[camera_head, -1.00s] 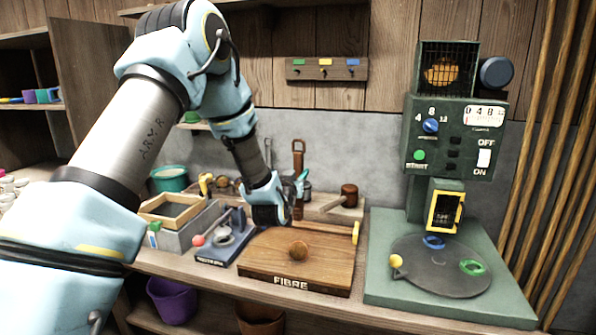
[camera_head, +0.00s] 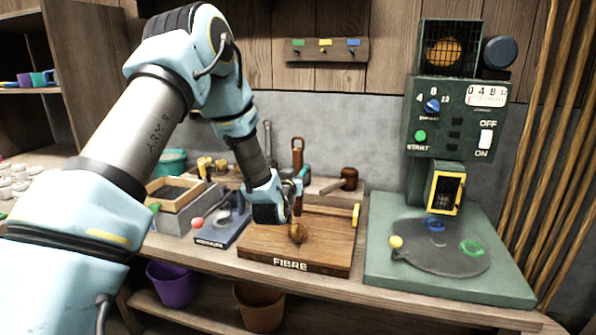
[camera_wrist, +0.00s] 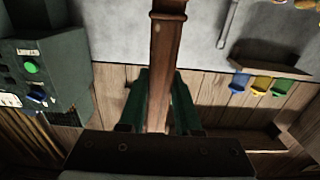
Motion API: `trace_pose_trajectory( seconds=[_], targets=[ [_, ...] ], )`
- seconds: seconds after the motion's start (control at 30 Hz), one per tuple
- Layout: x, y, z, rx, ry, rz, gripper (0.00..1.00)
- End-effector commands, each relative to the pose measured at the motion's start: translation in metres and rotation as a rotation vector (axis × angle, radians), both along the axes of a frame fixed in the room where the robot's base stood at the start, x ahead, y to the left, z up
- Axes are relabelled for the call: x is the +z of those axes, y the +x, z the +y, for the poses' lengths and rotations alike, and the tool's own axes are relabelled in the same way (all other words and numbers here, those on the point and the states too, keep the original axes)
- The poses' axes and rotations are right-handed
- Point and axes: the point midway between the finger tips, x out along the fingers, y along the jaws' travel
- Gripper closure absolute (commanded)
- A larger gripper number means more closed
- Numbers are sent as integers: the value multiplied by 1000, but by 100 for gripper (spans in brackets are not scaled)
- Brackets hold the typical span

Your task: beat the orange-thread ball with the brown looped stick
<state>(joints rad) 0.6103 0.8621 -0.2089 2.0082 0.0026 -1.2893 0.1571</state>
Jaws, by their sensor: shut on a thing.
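The brown looped stick (camera_head: 297,160) stands about upright in my gripper (camera_head: 296,188), with its loop at the top. In the wrist view the stick (camera_wrist: 166,45) runs between the green fingers of my gripper (camera_wrist: 158,100), which are shut on it. The small brownish-orange ball (camera_head: 298,232) rests on the wooden board marked FIBRE (camera_head: 265,246). The stick's lower end is right above or just behind the ball; I cannot tell whether they touch. The thread on the ball is too small to make out.
A green machine (camera_head: 460,120) with a dark round plate (camera_head: 430,258) stands to the right. A blue-based tool (camera_head: 222,232) and a grey box with a wooden frame (camera_head: 178,223) lie left of the board. A mallet (camera_head: 349,178) lies behind it.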

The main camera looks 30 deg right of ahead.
Motion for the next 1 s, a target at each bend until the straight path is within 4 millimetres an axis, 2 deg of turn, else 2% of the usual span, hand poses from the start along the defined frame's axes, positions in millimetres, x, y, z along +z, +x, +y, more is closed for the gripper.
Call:
trace_pose_trajectory(
  seconds=[0.27, 0.3, 0.47, 0.7, 1.0],
  targets=[
    [-45, 0, 0, 0, 0, 0, 100],
    [-37, 0, 0, 0, -1, -1, 100],
    [-31, 0, 0, 0, 0, 0, 100],
    [3, 0, 0, 0, -1, -1, 100],
    [4, 0, 0, 0, 0, 0, 100]
  ],
)
